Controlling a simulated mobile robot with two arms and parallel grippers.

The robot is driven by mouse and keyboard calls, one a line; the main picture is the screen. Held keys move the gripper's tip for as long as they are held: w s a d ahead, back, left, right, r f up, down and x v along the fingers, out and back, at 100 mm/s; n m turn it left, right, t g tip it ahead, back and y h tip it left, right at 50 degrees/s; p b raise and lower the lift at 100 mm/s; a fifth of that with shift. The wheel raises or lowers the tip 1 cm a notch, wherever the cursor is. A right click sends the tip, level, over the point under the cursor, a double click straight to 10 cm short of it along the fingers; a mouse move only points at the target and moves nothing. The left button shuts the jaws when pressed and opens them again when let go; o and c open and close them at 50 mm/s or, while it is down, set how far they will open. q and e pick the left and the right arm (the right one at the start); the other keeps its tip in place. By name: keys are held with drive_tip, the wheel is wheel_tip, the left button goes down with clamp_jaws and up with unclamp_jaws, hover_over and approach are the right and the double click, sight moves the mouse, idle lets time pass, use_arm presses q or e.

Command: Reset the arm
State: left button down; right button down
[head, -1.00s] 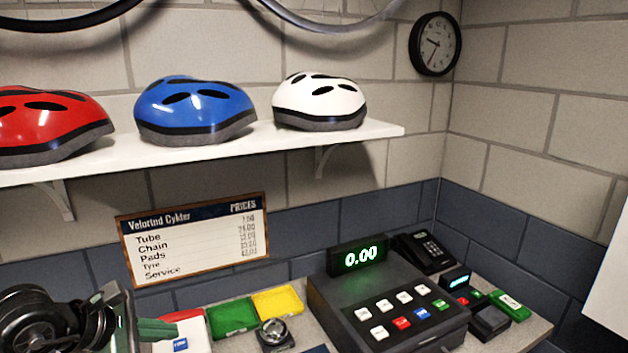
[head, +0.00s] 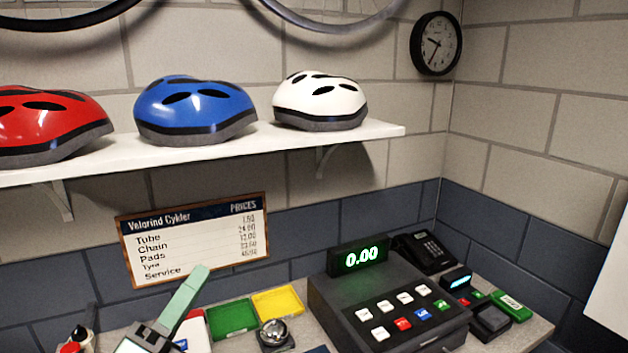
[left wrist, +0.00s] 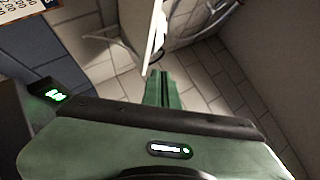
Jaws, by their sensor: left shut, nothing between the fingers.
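My left gripper (head: 196,278) is at the bottom left of the head view, with its pale green fingers together and pointing up and to the right. The fingers are shut with nothing between them. They show in front of the lower edge of the price board (head: 195,240), apart from the counter items. In the left wrist view the shut green fingers (left wrist: 160,80) point away over a tiled floor. My right gripper is in neither view.
A cash register (head: 390,300) reading 0.00 stands on the counter, with a green tray (head: 232,318), a yellow tray (head: 278,302) and a bell (head: 274,333) to its left. A card terminal (head: 490,320) and phone (head: 424,252) stand right. A shelf (head: 375,133) with helmets is above.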

use_arm(q)
drive_tip(key=s+a+f+n+g+y, duration=0.1)
drive_tip(key=a+f+n+g+y, duration=0.1)
drive_tip(key=a+f+n+y, duration=0.4)
drive_tip(key=s+a+f+n+g+y, duration=0.1)
drive_tip(key=s+f+n+g+y, duration=0.2)
drive_tip(key=f+n, duration=0.5)
drive_tip(key=a+f+n+g+y, duration=0.2)
drive_tip(key=a+f+n+y, duration=0.25)
drive_tip(key=f+n, duration=0.3)
drive_tip(key=s+d+f+n+g+h, duration=0.1)
drive_tip(key=s+d+f+n+g, duration=0.3)
drive_tip(key=s+f, duration=0.5)
drive_tip(key=s+d+f+n+g+h, duration=0.1)
drive_tip(key=s+d+f+g+h, duration=0.1)
drive_tip(key=s+d+f+g, duration=0.6)
drive_tip(key=s+a+f+b, duration=0.2)
drive_tip(key=f+b, duration=0.1)
drive_tip(key=f, duration=1.3)
drive_tip(key=s+a+f+b, duration=0.2)
drive_tip(key=f+b, duration=0.1)
drive_tip(key=f, duration=1.4)
drive_tip(key=s+a+f+g+b, duration=0.1)
drive_tip(key=s+f+b, duration=0.3)
drive_tip(key=s+f, duration=1.2)
wheel_tip(320, 180, down, 3)
drive_tip(key=shift+s+a+r, duration=0.2)
drive_tip(key=shift+s+a, duration=0.05)
drive_tip(key=shift+a, duration=0.45)
